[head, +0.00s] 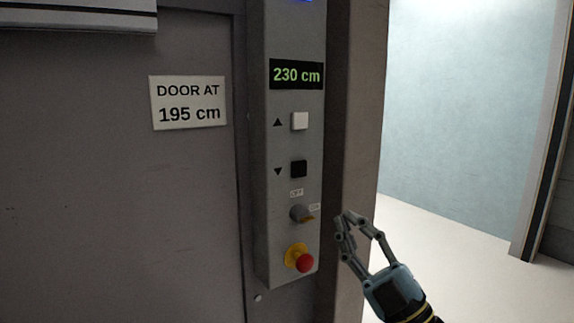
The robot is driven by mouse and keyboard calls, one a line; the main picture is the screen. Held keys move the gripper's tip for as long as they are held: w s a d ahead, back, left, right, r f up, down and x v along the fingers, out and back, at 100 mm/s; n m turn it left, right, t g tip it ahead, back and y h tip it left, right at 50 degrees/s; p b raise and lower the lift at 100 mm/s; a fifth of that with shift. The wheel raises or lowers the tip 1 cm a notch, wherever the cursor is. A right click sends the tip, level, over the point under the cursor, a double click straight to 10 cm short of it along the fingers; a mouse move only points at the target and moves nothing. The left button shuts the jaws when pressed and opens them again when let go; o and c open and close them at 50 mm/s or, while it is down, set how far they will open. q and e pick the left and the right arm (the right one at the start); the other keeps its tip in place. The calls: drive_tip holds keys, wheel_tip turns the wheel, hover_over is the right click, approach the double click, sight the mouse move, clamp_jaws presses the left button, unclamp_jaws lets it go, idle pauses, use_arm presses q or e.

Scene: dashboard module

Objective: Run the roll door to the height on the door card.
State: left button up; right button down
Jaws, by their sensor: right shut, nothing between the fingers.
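The door card (188,102) on the grey wall reads "DOOR AT 195 cm". The control box (262,200) has a display (297,75) reading 230 cm in green. Below it are a white button (299,121) beside an up triangle and a black button (298,168) beside a down triangle. Lower are a rotary switch (301,214) with small labels, its yellowish tip pointing right, and a red mushroom button (305,262) on a yellow base. My right gripper (349,218) is shut and empty, right of the rotary switch and apart from the box. My left gripper is out of view.
A grey door post (352,130) stands right of the box. Beyond it is an opening with a pale floor (450,225) and a light blue wall (460,100). A grey housing (75,15) juts out at the top left.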

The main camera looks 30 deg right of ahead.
sight(299, 169)
drive_tip(key=shift+n+y, duration=0.7)
drive_tip(key=shift+y, duration=0.1)
drive_tip(key=r, duration=0.2)
drive_tip(key=r+p, duration=0.1)
drive_tip(key=r, duration=0.2)
drive_tip(key=shift+w+a+r+p, duration=0.2)
drive_tip(key=shift+a+r+p, duration=0.1)
drive_tip(key=shift+p, duration=0.1)
drive_tip(key=shift+w+a, duration=0.1)
drive_tip(key=shift+w+a+b, duration=0.15)
drive_tip(key=shift+w+b, duration=1)
drive_tip(key=shift+w, duration=1.05)
drive_tip(key=shift+w+a+b, duration=0.15)
drive_tip(key=shift+w+b, duration=0.95)
drive_tip(key=shift+w, duration=1.05)
